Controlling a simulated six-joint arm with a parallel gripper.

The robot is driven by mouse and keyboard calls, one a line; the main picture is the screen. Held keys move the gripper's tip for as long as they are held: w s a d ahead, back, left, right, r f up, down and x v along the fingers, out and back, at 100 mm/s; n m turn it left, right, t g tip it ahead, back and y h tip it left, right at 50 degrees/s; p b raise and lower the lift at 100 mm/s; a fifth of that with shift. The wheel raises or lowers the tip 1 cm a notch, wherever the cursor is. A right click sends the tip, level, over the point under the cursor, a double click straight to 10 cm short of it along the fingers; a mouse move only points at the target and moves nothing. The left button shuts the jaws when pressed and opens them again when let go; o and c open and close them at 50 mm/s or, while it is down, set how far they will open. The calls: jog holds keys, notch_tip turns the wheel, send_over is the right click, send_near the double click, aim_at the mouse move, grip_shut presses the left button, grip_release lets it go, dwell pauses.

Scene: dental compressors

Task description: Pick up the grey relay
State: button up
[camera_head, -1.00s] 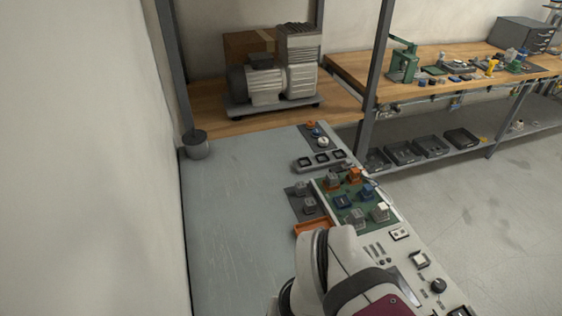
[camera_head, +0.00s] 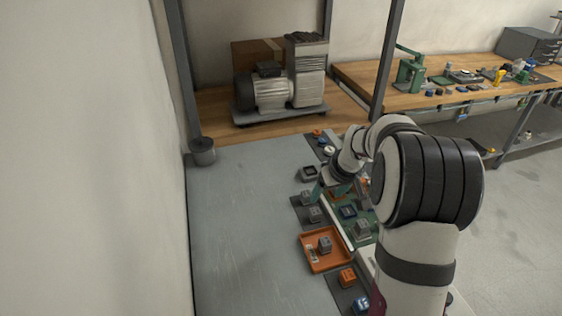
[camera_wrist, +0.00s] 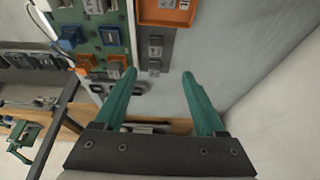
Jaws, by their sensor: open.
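Several grey relays show. Two grey relay blocks, one farther back (camera_head: 306,197) and one nearer (camera_head: 315,214), sit on a dark grey mat left of the green board (camera_head: 348,211). Another grey relay (camera_head: 324,245) is in the orange tray, and one (camera_head: 362,228) is on the board. My gripper (camera_head: 328,190) has teal fingers and is open and empty, close to the far end of the mat. In the wrist view, the mat's two relays (camera_wrist: 155,42) (camera_wrist: 154,67) lie in line; the lower one appears between the open fingertips (camera_wrist: 158,74). The height gap is unclear.
The orange tray (camera_head: 305,262) lies nearer than the mat. My arm hides much of the board. The grey bench top (camera_head: 240,220) is clear on the left.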

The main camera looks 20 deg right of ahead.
aim_at(316, 211)
jog(key=x, duration=1.1)
jog(key=d+x, duration=0.1)
jog(key=x, duration=0.4)
jog(key=shift+w+f, duration=0.1)
jog(key=shift+w, duration=0.4)
grip_shut()
